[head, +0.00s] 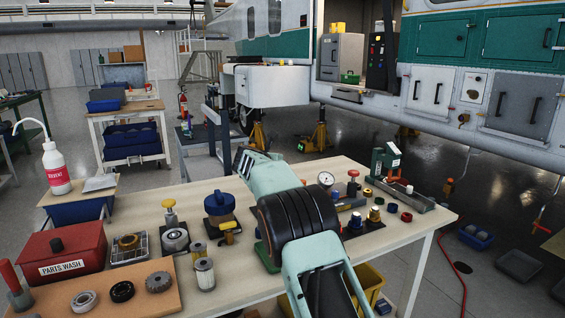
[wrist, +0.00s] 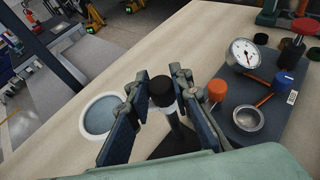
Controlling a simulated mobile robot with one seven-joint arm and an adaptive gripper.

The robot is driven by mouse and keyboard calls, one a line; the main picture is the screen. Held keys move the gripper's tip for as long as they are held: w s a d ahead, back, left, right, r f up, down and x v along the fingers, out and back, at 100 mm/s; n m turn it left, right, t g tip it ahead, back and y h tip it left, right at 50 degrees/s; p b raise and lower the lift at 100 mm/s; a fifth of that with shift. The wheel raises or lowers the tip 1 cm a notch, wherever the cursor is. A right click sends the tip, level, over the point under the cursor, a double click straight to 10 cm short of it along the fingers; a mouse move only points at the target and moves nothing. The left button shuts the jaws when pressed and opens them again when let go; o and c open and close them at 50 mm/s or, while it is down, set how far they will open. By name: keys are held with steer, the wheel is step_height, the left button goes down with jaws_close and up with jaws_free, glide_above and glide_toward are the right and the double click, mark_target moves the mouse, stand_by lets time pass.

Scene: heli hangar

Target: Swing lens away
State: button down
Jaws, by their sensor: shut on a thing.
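A round lens (wrist: 98,115) with a pale rim and grey-blue glass shows left of my gripper in the wrist view. The left finger partly covers its right edge. My gripper (wrist: 158,100) has its two dark pads on either side of a black-topped knob (wrist: 162,90) with a pale collar and is shut on it. The knob stands upright above a dark base. Any link between knob and lens is hidden by the fingers. In the head view my arm covers the lens, the knob and the gripper.
Right of my gripper, a dark plate (wrist: 275,110) carries a dial gauge (wrist: 244,54), an orange knob (wrist: 217,90) and a metal cup (wrist: 247,118). In the head view, a red parts wash box (head: 60,252) and several jars, filters and rings crowd the bench's left side.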

steer(key=shift+m+h+p, duration=0.3)
steer(key=shift+m+h, duration=0.1)
stand_by(0.3)
steer(key=c, duration=1.7)
jaws_free()
steer(key=shift+s+a+r, duration=0.2)
steer(key=shift+s+r, duration=0.05)
steer(key=shift+s, duration=0.15)
steer(key=v, duration=1.1)
steer(key=shift+r, duration=0.1)
